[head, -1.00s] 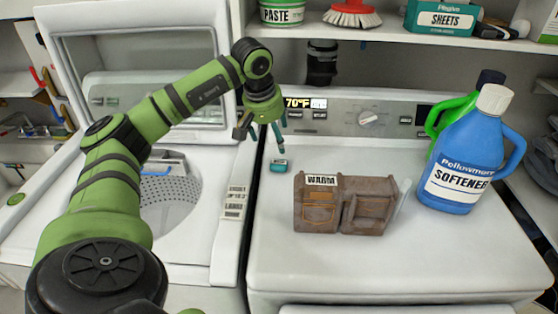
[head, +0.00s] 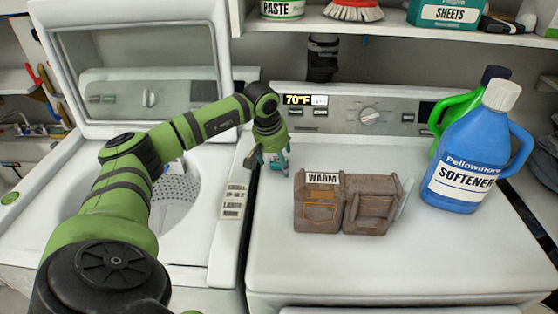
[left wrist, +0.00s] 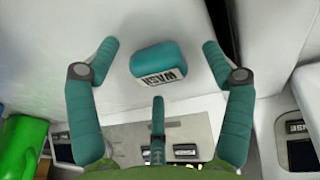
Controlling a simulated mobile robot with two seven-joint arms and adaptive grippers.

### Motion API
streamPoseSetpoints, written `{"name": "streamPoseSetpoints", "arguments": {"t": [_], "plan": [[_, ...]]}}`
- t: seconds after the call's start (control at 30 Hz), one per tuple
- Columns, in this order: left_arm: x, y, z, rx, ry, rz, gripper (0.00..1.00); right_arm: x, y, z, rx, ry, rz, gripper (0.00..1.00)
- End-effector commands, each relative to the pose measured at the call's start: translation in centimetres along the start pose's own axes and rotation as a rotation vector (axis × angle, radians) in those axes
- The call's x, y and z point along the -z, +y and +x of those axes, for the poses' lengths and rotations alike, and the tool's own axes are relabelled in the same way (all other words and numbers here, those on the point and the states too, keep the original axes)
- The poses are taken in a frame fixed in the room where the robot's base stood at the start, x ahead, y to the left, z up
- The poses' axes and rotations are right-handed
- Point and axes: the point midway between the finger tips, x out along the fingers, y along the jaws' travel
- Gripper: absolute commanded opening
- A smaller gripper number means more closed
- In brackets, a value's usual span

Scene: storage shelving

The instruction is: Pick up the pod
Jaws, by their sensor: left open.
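The pod is a small teal block (left wrist: 166,62) with a white label reading WASH in the left wrist view. It lies on the white top of the right-hand machine. In the head view the pod (head: 279,165) shows only in part, low between the fingers. My left gripper (head: 273,163) is open and comes down from above over the pod. In the left wrist view the teal fingers (left wrist: 160,48) stand apart on both sides of the pod, with gaps on each side and nothing held. My right gripper is not in view.
A blue softener bottle (head: 468,160) and a green bottle (head: 440,122) stand farther right. The control panel (head: 345,115) rises behind. The machine top (head: 400,270) in front is clear.

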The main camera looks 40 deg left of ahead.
Motion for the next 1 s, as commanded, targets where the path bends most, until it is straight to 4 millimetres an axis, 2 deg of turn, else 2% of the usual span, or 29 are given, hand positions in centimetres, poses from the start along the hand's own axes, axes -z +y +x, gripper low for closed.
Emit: {"name": "streamPoseSetpoints", "arguments": {"t": [0.17,0.2,0.3,0.77,0.87,1.0], "plan": [[0.0,0.0,0.1,0.000,0.000,0.000,0.81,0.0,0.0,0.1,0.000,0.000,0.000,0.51],[0.0,0.0,0.0,0.000,0.000,0.000,0.65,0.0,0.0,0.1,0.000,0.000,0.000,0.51],[0.0,0.0,0.0,0.000,0.000,0.000,0.31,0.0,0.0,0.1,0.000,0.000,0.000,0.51],[0.0,0.1,-0.1,0.000,-0.001,0.000,0.30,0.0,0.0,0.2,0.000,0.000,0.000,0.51],[0.2,0.2,-0.7,-0.002,0.001,0.000,0.30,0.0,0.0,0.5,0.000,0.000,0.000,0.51],[0.7,0.5,-2.5,-0.005,0.004,0.000,0.30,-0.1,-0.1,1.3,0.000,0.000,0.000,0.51]]}}
